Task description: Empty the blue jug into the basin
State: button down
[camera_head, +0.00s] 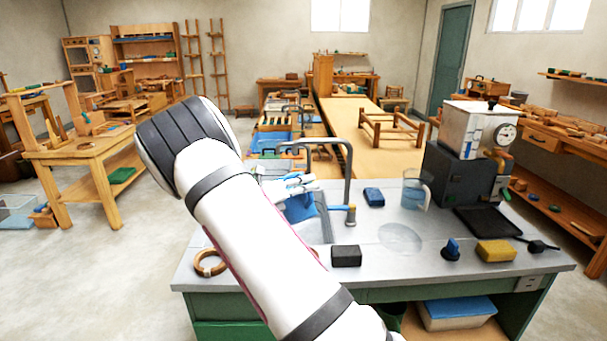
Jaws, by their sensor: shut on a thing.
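The blue jug (301,209) shows as a blue shape above the basin, partly hidden by my gripper and arm. My gripper (291,187) is shut on the jug, its fingertips hard to make out at this size. The basin (323,229) is a metal sink set into the grey worktop, its left part hidden behind my arm. I cannot tell how far the jug is tilted, and no stream of liquid can be made out.
A tall grey tap (348,165) arches beside the basin. On the worktop (430,262) are a clear jug (415,191), a blue block (374,197), a black block (346,256), a yellow sponge (496,251) and a wooden ring (210,263). A machine (463,172) stands at right.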

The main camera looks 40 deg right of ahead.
aim_at(306, 215)
jog(key=f+m, duration=0.2)
jog(key=f, duration=0.1)
jog(key=s+f+m+b, duration=0.1)
jog(key=f+m, duration=0.4)
jog(key=f, duration=0.1)
jog(key=shift+s+m, duration=0.35)
jog(key=shift+m, duration=0.05)
jog(key=shift+w+r+m, duration=0.1)
jog(key=shift+w+m, duration=0.1)
jog(key=shift+m, duration=0.4)
